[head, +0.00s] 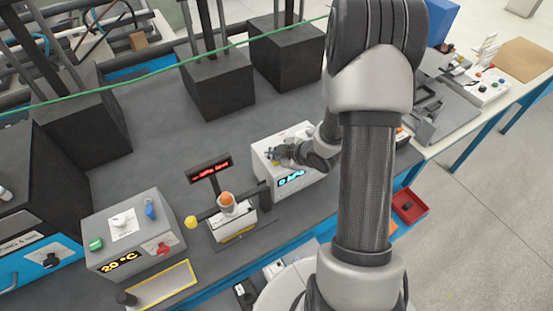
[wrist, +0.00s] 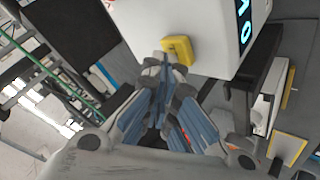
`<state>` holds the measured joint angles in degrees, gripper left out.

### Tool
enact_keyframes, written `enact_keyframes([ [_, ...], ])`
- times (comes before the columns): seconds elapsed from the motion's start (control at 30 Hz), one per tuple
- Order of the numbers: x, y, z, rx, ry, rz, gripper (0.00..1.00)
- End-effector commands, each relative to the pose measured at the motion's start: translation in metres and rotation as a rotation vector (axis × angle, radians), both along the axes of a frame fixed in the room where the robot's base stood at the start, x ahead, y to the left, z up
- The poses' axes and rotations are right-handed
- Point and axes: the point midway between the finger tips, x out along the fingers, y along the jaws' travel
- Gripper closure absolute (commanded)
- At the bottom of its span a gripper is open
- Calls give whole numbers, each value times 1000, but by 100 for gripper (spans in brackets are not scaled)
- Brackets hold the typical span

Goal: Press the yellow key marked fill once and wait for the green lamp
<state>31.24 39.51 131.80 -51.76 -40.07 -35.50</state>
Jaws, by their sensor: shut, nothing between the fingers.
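The yellow key (wrist: 178,50) sits on top of a white box (wrist: 150,22), which also shows in the head view (head: 266,170) with a blue-lit display reading about "0 kPa" (head: 291,180). Any marking on the key is too small to read. My gripper (wrist: 166,66) is shut and empty, its fingertips right beside the key; I cannot tell whether they touch it. In the head view my gripper (head: 279,155) is over the box top and hides most of the key. I cannot make out a green lamp on the box.
Left of the box stand a small device with an orange knob (head: 227,199), a red-lit display (head: 209,168) and a grey box reading 20 °C (head: 150,228). Dark blocks (head: 218,84) stand behind. A red bin (head: 409,205) is at the right edge.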

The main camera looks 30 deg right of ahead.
Motion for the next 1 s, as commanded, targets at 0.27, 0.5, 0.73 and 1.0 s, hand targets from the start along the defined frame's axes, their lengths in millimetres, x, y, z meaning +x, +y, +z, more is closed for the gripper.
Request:
enact_keyframes([
  [0.27,0,0,-1,0,2,-1,100],
  [0.5,0,0,7,0,1,0,100],
  [0.73,0,0,17,0,1,0,100],
  [1.0,0,0,16,0,1,0,100],
])
